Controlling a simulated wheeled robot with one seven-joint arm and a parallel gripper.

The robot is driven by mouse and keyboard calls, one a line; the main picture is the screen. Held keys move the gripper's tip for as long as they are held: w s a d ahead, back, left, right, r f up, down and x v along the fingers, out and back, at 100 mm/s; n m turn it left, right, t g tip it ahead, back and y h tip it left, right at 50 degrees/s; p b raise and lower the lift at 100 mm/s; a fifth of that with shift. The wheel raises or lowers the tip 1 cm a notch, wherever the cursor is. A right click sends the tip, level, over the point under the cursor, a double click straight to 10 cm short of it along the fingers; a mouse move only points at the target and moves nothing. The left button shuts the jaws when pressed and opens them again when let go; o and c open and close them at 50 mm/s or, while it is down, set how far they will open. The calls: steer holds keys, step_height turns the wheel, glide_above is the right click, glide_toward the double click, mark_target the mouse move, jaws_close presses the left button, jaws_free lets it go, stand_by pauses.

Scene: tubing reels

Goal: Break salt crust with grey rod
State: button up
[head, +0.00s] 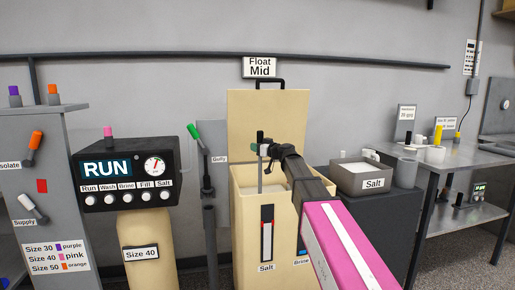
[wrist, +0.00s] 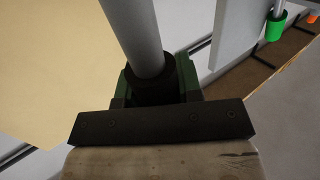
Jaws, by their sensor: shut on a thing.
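My gripper (head: 267,150) is above the open beige brine tank (head: 245,215) in the head view, at the end of my pink and dark arm. It is shut on a grey rod (head: 260,178), which hangs upright down into the tank. In the wrist view the rod (wrist: 138,38) runs between the dark fingers (wrist: 157,85). The rod's lower end and any salt crust inside the tank are hidden by the tank's front wall.
The tank's lid (head: 265,120) stands up behind the opening. A softener with a RUN panel (head: 125,172) and a green-handled valve (head: 195,132) are to the left. A grey salt bin (head: 362,177) stands right, beside a metal table (head: 455,157) with small items.

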mark_target(258, 132)
step_height(258, 132, up, 7)
stand_by(0.9)
stand_by(0.6)
